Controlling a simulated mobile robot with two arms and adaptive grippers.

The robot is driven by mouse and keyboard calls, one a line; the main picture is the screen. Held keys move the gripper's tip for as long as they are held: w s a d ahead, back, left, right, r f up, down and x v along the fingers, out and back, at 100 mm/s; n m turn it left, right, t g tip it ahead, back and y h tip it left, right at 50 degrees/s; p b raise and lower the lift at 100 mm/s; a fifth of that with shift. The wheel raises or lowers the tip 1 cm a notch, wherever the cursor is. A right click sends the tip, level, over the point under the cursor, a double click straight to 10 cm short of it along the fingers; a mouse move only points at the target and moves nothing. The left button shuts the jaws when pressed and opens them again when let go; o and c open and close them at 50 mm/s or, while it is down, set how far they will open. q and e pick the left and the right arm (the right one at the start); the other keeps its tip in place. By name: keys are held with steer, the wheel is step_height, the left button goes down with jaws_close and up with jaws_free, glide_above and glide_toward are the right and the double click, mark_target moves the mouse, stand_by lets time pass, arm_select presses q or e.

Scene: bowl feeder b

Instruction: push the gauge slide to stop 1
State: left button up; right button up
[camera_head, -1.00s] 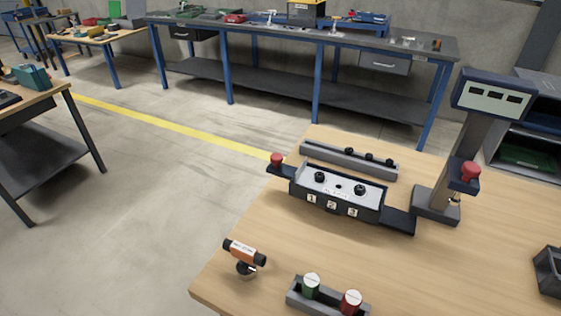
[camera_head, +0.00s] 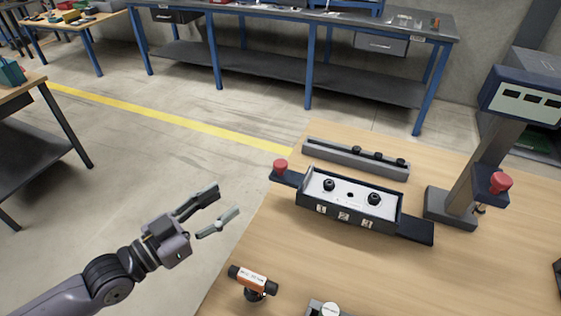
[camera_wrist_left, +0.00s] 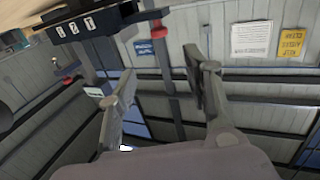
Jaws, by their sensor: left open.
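The gauge (camera_head: 350,205) is a dark block with a pale top, two black knobs and stop labels 1, 2 and 3 along its front, on the wooden table. A dark slide runs through it. Its left end (camera_head: 290,178) bears a red knob (camera_head: 281,165), and its right end (camera_head: 416,231) sticks out beyond the block. My left gripper (camera_head: 227,201) is open and empty, left of the table edge and apart from the red knob. In the left wrist view its fingers (camera_wrist_left: 160,70) are spread, with the labelled block (camera_wrist_left: 90,22) at upper left. My right gripper is not in view.
A grey rail with black knobs (camera_head: 355,158) lies behind the gauge. A post with a display (camera_head: 520,103) and a red button (camera_head: 501,182) stands at right. An orange-and-black device (camera_head: 252,279) stands near the front table edge. Open floor lies at left.

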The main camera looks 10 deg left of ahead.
mark_target(277, 165)
arm_select(q)
steer(key=p+x, duration=0.2)
steer(key=x, duration=1.4)
steer(key=shift+d+r+p, duration=0.1)
steer(key=shift+p, duration=0.25)
steer(key=shift+w+d, duration=0.3)
steer(key=shift+w, duration=0.2)
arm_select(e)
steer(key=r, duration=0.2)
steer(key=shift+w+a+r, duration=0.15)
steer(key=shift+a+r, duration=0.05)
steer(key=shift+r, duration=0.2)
arm_select(q)
steer(key=shift+c, duration=0.4)
steer(key=c, duration=0.8)
jaws_close()
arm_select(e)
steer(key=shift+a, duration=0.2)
